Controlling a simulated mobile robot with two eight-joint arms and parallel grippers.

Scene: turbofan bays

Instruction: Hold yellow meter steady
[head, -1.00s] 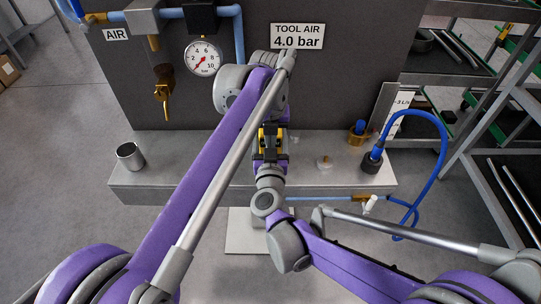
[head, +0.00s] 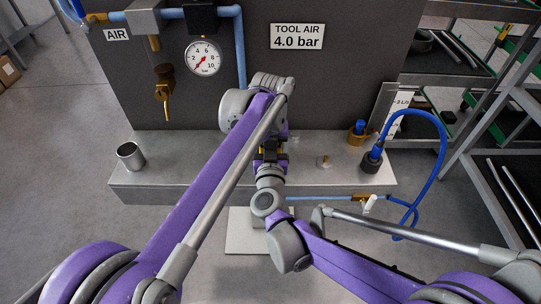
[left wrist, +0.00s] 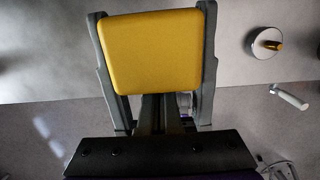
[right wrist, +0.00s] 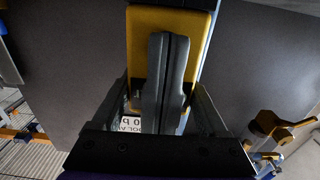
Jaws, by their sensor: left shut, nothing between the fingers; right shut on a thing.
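The yellow meter (left wrist: 151,50) fills the middle of the left wrist view, and its yellow body also shows in the right wrist view (right wrist: 143,40). My right gripper (head: 270,152) is shut on it, with one finger along each side. My left gripper (right wrist: 168,45) comes down from above with its fingers together and empty. They stand close in front of the meter in the right wrist view; I cannot tell whether they touch it. In the head view my arms hide most of the meter, and its face is not visible.
A metal bench (head: 215,172) lies below, with a metal cup (head: 130,156) at its left. A grey panel (head: 330,85) with a gauge (head: 204,58) stands behind.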

